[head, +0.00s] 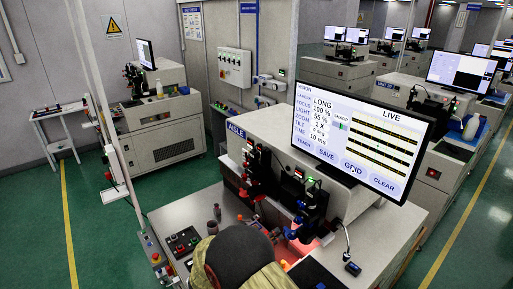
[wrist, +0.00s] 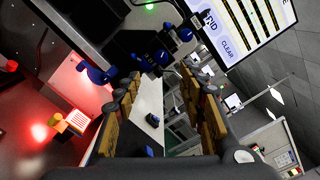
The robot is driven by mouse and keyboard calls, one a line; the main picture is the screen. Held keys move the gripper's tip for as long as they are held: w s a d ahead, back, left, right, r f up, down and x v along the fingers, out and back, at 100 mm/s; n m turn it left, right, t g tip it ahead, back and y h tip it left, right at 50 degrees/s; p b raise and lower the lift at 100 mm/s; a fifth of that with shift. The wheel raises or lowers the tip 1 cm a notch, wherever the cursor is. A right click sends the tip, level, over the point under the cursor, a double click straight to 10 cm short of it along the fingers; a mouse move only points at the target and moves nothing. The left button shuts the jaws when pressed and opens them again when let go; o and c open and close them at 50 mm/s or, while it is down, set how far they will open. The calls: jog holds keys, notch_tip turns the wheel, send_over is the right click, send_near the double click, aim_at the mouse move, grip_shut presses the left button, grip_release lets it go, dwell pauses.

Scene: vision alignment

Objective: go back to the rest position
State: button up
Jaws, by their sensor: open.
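My gripper (wrist: 160,76) shows in the wrist view with its two brown-padded fingers apart. Nothing is held between them. Through the gap I see a pale surface with small dark and blue items beyond the fingers, not touching them. In the head view a dark rounded shape with an olive side covers the bottom middle; I cannot tell whether it is part of my arm. My fingers cannot be made out in the head view.
The vision machine's screen (head: 355,141) stands over the bench, and it also shows in the wrist view (wrist: 240,28). Black and blue alignment stages (head: 302,200) stand below it. A button box (head: 183,241) is at left. Green floor (head: 105,215) lies open at left.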

jog(key=s+d+f+m+g+y+b, duration=0.1)
jog(key=s+d+f+m+g+y, duration=0.15)
jog(key=s+f+m+g, duration=0.4)
jog(key=s+d+f+m+g+y+b, duration=0.1)
jog(key=s+d+m+g, duration=0.25)
jog(key=s+m, duration=0.6)
jog(key=s+r+m+y+b, duration=0.5)
jog(key=s+m+y+b, duration=0.3)
jog(key=s+m, duration=0.6)
jog(key=s+d+r+m+t+y+b, duration=0.3)
jog(key=d+r+m+t+b, duration=0.2)
jog(key=b, duration=0.2)
jog(key=shift+s+d+m, duration=0.2)
jog(key=shift+d+m, duration=0.15)
jog(key=shift+m, duration=0.05)
